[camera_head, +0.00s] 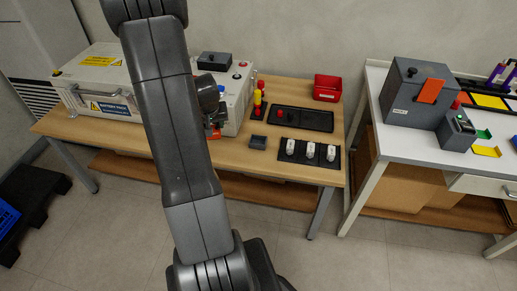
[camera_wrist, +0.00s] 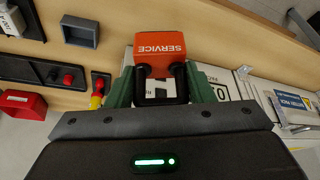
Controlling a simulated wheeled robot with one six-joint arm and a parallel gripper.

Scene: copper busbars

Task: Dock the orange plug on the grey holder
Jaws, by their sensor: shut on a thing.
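The orange plug (camera_wrist: 160,47), marked SERVICE, is at the top centre of the wrist view, with a black loop handle toward me. My gripper (camera_wrist: 160,85) has green fingers closed on that handle from both sides. In the head view, a small orange patch of the plug (camera_head: 213,132) shows beside my arm, which hides most of the gripper. The grey holder (camera_head: 258,142) is a small open square box on the wooden table, to the right of the plug. In the wrist view the holder (camera_wrist: 80,31) lies left of the plug, apart from it, and looks empty.
The white battery case (camera_head: 100,80) stands on the table's left, close to the plug. Red and yellow posts (camera_head: 258,98), a black tray (camera_head: 302,118), a rack of white pieces (camera_head: 310,152) and a red bin (camera_head: 327,88) are to the right. A white workbench (camera_head: 425,150) stands beyond.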

